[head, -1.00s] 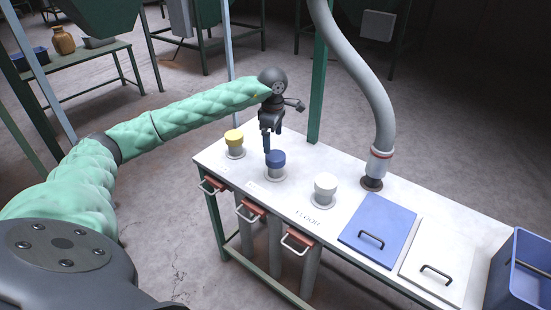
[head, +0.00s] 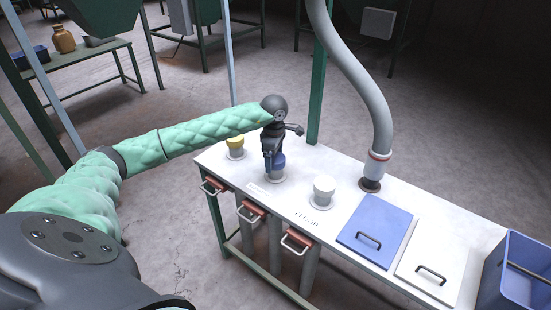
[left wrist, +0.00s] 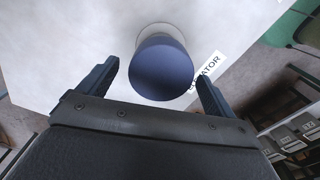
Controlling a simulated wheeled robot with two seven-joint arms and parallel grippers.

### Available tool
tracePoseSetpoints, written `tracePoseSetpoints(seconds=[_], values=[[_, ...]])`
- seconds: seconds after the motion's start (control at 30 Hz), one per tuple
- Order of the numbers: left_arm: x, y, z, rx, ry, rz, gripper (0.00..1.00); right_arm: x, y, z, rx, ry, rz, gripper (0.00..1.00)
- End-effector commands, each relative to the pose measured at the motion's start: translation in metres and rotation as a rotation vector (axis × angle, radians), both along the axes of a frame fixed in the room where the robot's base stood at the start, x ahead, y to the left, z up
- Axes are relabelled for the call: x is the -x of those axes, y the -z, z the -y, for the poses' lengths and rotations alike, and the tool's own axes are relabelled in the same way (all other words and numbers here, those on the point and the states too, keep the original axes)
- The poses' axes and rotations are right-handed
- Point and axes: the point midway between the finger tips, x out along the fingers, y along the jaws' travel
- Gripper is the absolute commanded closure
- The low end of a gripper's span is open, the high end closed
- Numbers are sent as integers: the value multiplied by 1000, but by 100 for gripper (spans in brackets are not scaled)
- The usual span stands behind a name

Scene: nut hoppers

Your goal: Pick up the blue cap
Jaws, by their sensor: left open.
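The blue cap (head: 279,161) sits on the middle of three pipe stubs on the white table. In the left wrist view the blue cap (left wrist: 162,68) lies between and slightly beyond the two fingers. My left gripper (head: 268,162) is pointed down at the blue cap, partly covering it. In the left wrist view my left gripper (left wrist: 158,78) is open, with a finger on each side of the cap and gaps between. My right gripper is not in view.
A yellow cap (head: 236,141) stands to the left and a white cap (head: 324,185) to the right. A grey hose (head: 375,100) rises from the table.

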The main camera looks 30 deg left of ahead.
Motion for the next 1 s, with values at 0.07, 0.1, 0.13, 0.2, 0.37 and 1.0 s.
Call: tracePoseSetpoints(seconds=[0.07, 0.1, 0.13, 0.2, 0.37, 1.0], values=[[0, 2, 0, 0, 0, -1, 9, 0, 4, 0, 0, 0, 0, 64], [0, 3, 0, -1, 0, 0, 9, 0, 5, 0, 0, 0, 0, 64], [0, 3, 0, -1, 0, 0, 9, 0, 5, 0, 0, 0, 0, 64], [0, 3, 0, -1, 0, 0, 9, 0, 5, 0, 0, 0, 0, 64], [0, 3, 0, -1, 0, 0, 19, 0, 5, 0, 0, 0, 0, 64], [-1, -4, 0, -1, 0, 3, 57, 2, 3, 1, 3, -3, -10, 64]])
